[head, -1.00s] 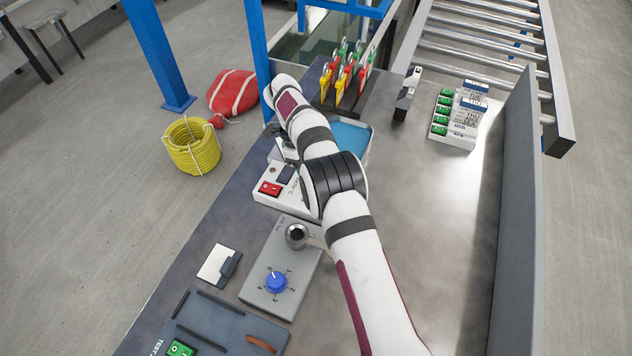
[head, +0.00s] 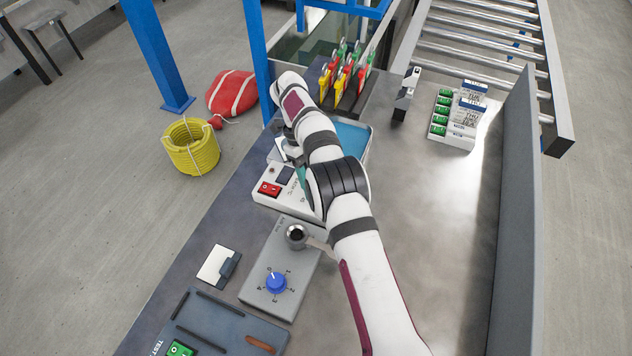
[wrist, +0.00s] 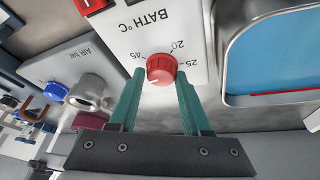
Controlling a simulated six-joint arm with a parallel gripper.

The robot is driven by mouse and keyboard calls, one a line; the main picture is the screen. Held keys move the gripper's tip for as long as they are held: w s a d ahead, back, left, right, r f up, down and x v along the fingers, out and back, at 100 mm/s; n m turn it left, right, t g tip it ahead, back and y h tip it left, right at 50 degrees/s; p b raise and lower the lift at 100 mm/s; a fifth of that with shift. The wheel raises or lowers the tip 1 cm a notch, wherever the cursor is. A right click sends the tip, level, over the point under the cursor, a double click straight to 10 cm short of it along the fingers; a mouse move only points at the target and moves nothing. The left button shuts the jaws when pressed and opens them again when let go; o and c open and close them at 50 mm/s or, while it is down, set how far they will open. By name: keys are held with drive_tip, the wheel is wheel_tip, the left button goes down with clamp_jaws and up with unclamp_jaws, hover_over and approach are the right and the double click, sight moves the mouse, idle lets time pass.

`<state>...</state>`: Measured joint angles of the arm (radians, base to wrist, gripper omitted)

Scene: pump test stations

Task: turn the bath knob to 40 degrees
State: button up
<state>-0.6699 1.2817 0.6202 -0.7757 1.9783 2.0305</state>
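The bath knob (wrist: 161,69) is red and round, on the white panel marked BATH °C (wrist: 175,30). A pale mark on it points to the lower left in the wrist view; the numbers 45, 20 and 25 show around it. My gripper (wrist: 160,75) has its two teal fingers apart, one on each side of the knob, with small gaps seeming to remain. In the head view my arm hides the knob; a bit of teal finger shows beside the white bath unit (head: 268,200).
The blue-filled bath (wrist: 275,55) with its raised rim is right of the knob. A grey AIR box (head: 262,292) with a blue knob (head: 276,283) stands nearer, its metal fitting (head: 296,235) close to my arm. A red switch (head: 269,189) sits on the bath unit.

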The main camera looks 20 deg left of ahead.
drive_tip(key=o, duration=0.3)
drive_tip(key=shift+r, duration=0.45)
wheel_tip(320, 180, up, 3)
drive_tip(key=shift+r, duration=0.2)
drive_tip(key=d+r, duration=0.2)
drive_tip(key=d, duration=0.2)
drive_tip(key=d+r, duration=0.2)
drive_tip(key=d, duration=0.1)
drive_tip(key=w+d+r, duration=0.1)
drive_tip(key=d+r, duration=0.1)
drive_tip(key=d, duration=0.2)
drive_tip(key=shift+d+r, duration=0.35)
